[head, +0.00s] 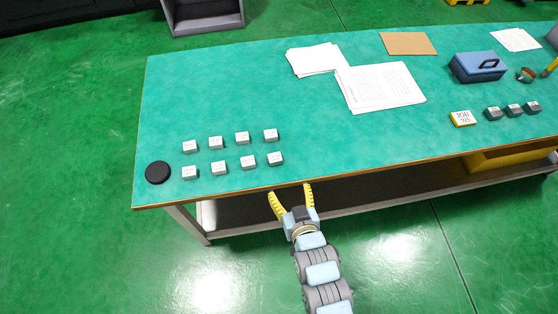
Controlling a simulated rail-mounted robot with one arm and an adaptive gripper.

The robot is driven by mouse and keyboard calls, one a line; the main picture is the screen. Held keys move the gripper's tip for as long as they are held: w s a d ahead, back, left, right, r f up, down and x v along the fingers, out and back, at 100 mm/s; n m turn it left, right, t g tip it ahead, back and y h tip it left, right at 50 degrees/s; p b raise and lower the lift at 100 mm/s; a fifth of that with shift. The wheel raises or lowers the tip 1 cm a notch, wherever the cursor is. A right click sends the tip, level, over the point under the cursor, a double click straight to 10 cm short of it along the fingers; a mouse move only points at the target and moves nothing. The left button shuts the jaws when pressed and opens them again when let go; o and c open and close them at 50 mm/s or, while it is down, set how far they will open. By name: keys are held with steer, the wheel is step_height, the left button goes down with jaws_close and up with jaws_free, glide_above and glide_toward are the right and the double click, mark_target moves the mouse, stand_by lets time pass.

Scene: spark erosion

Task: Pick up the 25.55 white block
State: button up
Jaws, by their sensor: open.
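Several small white blocks stand in two rows on the left part of the green table (310,125). The back row runs from a left block (190,146) to a right block (270,134). The front row runs from a left block (190,172) to a right block (275,158). Each has small dark markings, too small to read, so I cannot tell which one is 25.55. My gripper (291,193) has yellow fingers spread open and empty. In the picture it shows at the table's front edge, below and right of the front row.
A black round disc (158,172) lies left of the blocks.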

steer(key=b, duration=0.4)
glide_toward(276, 162)
steer(key=x, duration=0.6)
steer(key=shift+w+a+r, duration=0.15)
steer(key=shift+w+r, duration=0.1)
steer(key=shift+w, duration=0.1)
steer(key=shift+w+f, duration=0.2)
steer(key=shift+b+x, duration=0.75)
steer(key=shift+x, duration=1.65)
steer(key=shift+f, duration=0.15)
steer(key=shift+c, duration=0.4)
steer(key=shift+s, duration=0.1)
steer(key=c, duration=1.3)
